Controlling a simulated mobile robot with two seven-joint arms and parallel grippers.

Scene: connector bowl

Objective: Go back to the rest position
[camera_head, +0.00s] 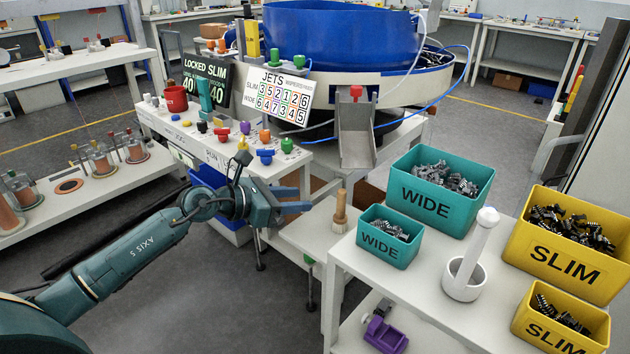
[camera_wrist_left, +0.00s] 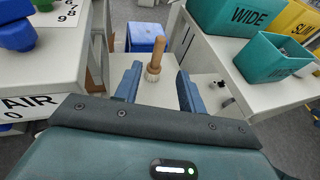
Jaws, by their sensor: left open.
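My left gripper (camera_head: 294,207) is in the middle of the head view, with its arm coming in from the lower left. It is open and empty in front of the control panel table (camera_head: 210,140). In the left wrist view my left gripper (camera_wrist_left: 155,88) shows its two blue fingers apart. A brush with a wooden handle (camera_wrist_left: 155,58) shows between and beyond them. The same brush (camera_head: 340,212) stands upright on a low white shelf, right of the gripper and apart from it. My right gripper is not in view.
A white table at right holds a large teal WIDE bin (camera_head: 441,190), a small teal WIDE bin (camera_head: 389,238), two yellow SLIM bins (camera_head: 566,243) and a white mortar with pestle (camera_head: 463,279). A blue bowl feeder (camera_head: 340,35) with a metal chute (camera_head: 357,140) stands behind. Floor at lower centre is clear.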

